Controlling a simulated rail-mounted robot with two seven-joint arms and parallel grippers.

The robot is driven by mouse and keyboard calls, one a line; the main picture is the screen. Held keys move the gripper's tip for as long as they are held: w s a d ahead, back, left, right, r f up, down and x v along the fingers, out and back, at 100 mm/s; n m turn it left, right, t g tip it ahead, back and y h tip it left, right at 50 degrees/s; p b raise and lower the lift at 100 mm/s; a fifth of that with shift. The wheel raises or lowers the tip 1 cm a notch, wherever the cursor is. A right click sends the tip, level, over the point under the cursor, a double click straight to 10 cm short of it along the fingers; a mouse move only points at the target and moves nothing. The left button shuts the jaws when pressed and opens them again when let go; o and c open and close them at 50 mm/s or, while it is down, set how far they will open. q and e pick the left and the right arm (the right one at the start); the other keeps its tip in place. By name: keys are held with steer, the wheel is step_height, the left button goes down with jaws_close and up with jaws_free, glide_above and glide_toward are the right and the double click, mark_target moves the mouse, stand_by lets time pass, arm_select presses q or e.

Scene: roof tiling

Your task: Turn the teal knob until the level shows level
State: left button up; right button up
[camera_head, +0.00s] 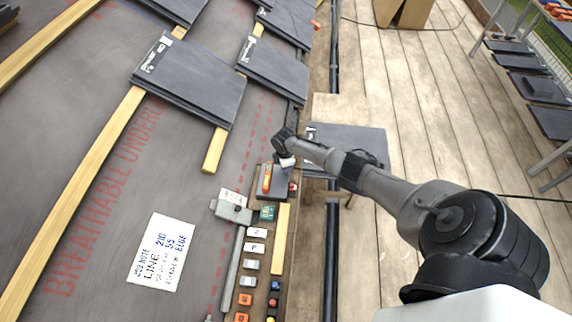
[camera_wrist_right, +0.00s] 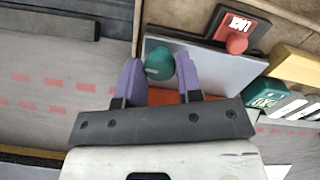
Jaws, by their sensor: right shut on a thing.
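The teal knob (camera_wrist_right: 159,62) shows in the right wrist view, between the two purple fingertips. My right gripper (camera_wrist_right: 157,72) is shut on the knob, one finger on each side. In the head view my right gripper (camera_head: 286,161) reaches down over a small dark plate (camera_head: 277,184) at the roof's edge, and the knob is hidden there. An orange level (camera_head: 267,178) lies on this plate; part of its orange body (camera_wrist_right: 163,97) shows behind the gripper in the wrist view. Its bubble is too small or hidden to read. My left gripper is not in view.
A red lock block (camera_wrist_right: 235,29) with a round red button sits close to the knob. A teal labelled block (camera_head: 267,213) and several small blocks line the edge below.

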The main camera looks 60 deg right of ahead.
steer(key=shift+w, duration=0.1)
steer(key=o, duration=0.9)
steer(key=shift+a, duration=0.15)
steer(key=shift+o, duration=0.2)
step_height(320, 180, up, 14)
steer(key=p, duration=0.6)
steer(key=shift+a, duration=0.15)
steer(key=shift+f, duration=0.15)
